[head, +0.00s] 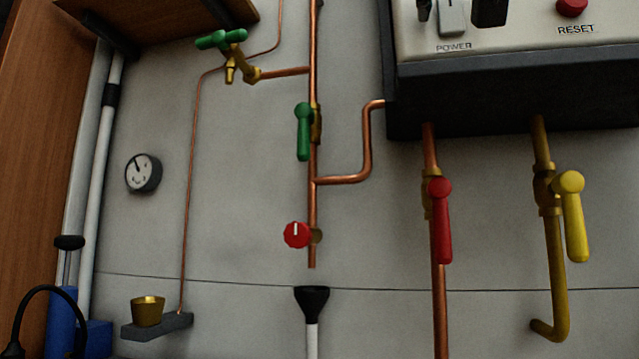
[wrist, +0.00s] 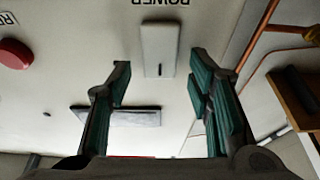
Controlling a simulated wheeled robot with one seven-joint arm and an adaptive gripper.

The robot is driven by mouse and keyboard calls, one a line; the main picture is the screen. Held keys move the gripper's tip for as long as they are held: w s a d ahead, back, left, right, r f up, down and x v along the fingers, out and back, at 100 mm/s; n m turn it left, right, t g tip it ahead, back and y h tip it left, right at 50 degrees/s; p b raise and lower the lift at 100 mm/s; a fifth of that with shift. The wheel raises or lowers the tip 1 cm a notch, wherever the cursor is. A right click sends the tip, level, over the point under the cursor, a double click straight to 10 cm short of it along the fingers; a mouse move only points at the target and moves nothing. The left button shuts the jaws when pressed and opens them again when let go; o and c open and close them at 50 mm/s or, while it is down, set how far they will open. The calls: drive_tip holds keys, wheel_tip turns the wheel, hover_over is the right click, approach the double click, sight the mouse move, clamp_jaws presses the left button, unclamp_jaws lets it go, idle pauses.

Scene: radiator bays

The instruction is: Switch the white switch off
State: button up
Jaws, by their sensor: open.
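The white switch (wrist: 160,48) is a pale upright rectangular lever with a short dark mark, beside the upside-down POWER label (wrist: 166,3). In the head view the white switch (head: 452,20) is at the top edge, above its label, on the light front of the boiler box, partly cut off. My gripper (wrist: 160,70) is open and empty, with its two teal-padded fingers apart, one on each side of the switch in the wrist picture. I see no clear contact. In the head view only the dark finger tips show, either side of the switch. I cannot tell its on or off position.
A red RESET button (head: 571,6) is to the right on the same panel. A dark slot-like bar (wrist: 118,116) lies beyond the switch. Below the box are a red-handled valve (head: 440,220) and a yellow-handled valve (head: 572,215). Copper pipes (head: 312,190) run at left.

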drive_tip(key=v, duration=1.2)
drive_tip(key=shift+r, duration=0.1)
